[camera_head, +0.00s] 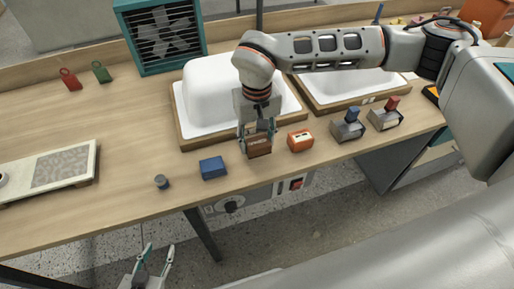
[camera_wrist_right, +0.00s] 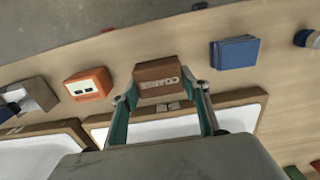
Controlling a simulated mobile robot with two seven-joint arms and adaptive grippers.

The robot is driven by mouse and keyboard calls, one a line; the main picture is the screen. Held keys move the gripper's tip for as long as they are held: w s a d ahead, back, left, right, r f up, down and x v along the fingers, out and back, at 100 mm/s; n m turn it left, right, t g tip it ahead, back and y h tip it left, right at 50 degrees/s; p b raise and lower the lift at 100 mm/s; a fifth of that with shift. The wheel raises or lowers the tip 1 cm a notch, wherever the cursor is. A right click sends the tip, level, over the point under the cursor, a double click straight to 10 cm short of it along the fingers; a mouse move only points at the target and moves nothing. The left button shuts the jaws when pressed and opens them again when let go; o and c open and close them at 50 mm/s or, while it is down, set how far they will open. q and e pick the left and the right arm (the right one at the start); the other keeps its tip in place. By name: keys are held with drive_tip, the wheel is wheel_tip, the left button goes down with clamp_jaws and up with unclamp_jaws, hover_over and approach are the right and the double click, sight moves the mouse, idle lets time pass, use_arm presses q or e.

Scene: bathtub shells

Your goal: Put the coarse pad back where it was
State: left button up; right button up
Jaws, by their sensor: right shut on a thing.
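The coarse pad is a brown block (camera_head: 259,147) marked "COARSE", and its lettering shows in the right wrist view (camera_wrist_right: 161,79). My right gripper (camera_head: 257,136) is shut on it, with one teal-edged finger on each side. The pad is just in front of the left tray, between the blue block and the orange block. I cannot tell whether it touches the table. My left gripper (camera_head: 155,260) is open and empty, low in the head view, in front of the table edge.
A blue block (camera_head: 213,168) and an orange block (camera_head: 300,140) flank the pad. The left tray (camera_head: 182,117) holds a white tub shell (camera_head: 212,92). Grey blocks with blue (camera_head: 347,127) and red tops (camera_head: 385,117) stand right. A small dark cylinder (camera_head: 161,182) stands left.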

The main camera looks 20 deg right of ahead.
sight(257, 148)
wheel_tip(257, 148, down, 3)
drive_tip(key=shift+f, duration=0.35)
drive_tip(key=shift+f, duration=0.15)
drive_tip(key=o, duration=1.1)
drive_tip(key=shift+c, duration=0.2)
drive_tip(key=shift+r, duration=0.55)
wheel_tip(257, 148, up, 11)
drive_tip(key=shift+r, duration=0.1)
